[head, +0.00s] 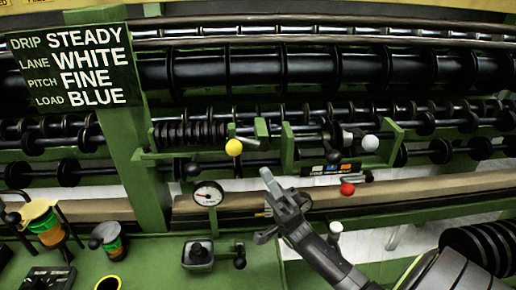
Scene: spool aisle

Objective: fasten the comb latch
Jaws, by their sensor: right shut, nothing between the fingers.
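No part in view is labelled as the comb latch, so I cannot tell which one it is. On the green machine frame are a lever with a yellow ball (233,147), one with a white ball (370,143) and one with a red ball (347,189). A grey block with a side lever and black knob (199,255) sits on the green bench. My right gripper (268,178) is shut and empty, pointing up and left below the yellow and white balls. It looks apart from the levers, though depth is hard to judge. My left gripper is not in view.
A round gauge (208,194) stands left of my right gripper. A sign (75,66) reads drip steady, lane white, pitch fine, load blue. Spools (46,224) stand at lower left. Long black rollers (290,68) cross the back. The green bench (150,262) has bare patches.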

